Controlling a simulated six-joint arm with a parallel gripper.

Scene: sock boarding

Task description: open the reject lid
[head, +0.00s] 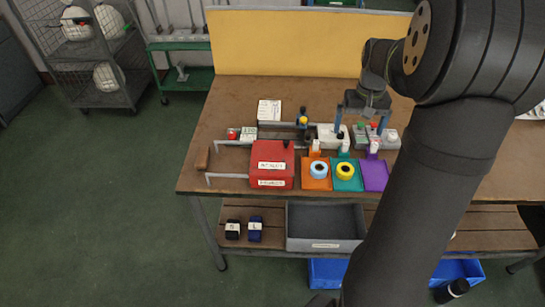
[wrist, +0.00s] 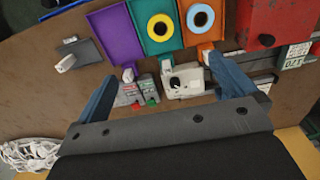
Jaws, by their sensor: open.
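The red reject box (head: 272,160) stands near the front edge of the bench, with white labels on its front and a small dark knob on top. Its top looks covered, so its lid appears shut. In the wrist view the red box (wrist: 268,22) is cut off at the upper right. My gripper (head: 361,124) is open and empty, with blue fingers, above the small grey devices to the right of and behind the box. In the wrist view its fingers (wrist: 162,70) are spread wide and apart from the red box.
Orange (head: 317,178), teal (head: 347,184) and purple (head: 375,175) trays lie right of the box; blue and yellow tape rolls sit on two. Grey devices (wrist: 185,80) stand behind them. Metal rails (head: 228,176) extend left of the box. A yellow panel (head: 290,43) closes the back.

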